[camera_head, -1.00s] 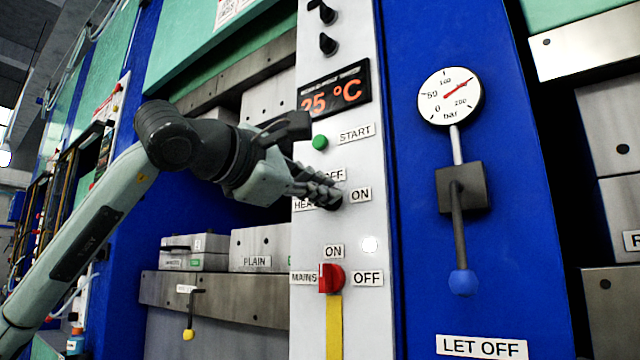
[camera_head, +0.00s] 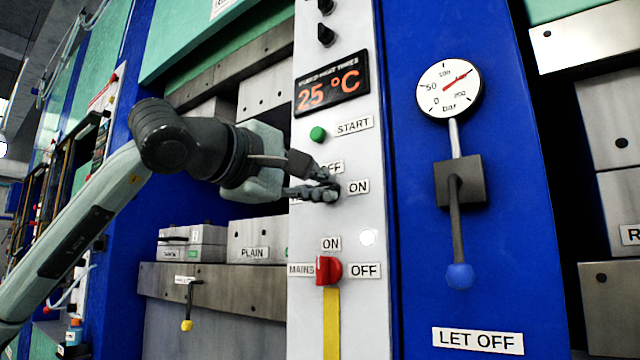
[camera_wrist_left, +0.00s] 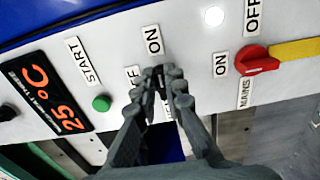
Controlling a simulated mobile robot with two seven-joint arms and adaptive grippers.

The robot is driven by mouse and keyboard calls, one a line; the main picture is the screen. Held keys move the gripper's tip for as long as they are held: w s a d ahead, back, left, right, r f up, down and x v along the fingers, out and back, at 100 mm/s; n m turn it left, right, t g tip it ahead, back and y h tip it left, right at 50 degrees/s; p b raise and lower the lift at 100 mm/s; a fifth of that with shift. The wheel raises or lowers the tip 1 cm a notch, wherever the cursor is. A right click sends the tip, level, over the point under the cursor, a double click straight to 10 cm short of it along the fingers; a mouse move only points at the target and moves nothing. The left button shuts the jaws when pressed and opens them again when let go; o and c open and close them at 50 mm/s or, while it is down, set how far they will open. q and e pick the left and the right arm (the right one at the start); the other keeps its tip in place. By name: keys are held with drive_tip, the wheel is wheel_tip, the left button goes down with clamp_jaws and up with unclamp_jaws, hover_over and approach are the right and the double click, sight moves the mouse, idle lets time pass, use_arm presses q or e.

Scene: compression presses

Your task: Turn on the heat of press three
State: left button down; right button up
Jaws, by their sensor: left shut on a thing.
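The press's white control panel (camera_head: 345,215) carries a heat switch between an OFF label, partly covered, and an ON label (camera_head: 358,187). My left gripper (camera_head: 328,190) is at this switch, its fingers closed on the knob, which they mostly hide. In the left wrist view the fingertips (camera_wrist_left: 162,82) meet just below the ON label, with the OFF label partly behind them. The display (camera_head: 332,86) above reads 25 °C. My right gripper is in neither view.
A green START button (camera_head: 317,134) sits above the switch. The red MAINS knob (camera_head: 328,271) sits below it. A lever with a blue ball (camera_head: 459,276) and a pressure gauge (camera_head: 449,91) are on the blue panel to the right.

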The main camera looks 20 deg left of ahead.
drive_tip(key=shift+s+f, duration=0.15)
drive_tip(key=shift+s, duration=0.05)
use_arm(q)
drive_tip(key=c, duration=1.6)
unclamp_jaws()
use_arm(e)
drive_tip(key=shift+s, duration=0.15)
use_arm(q)
drive_tip(key=v, duration=1.2)
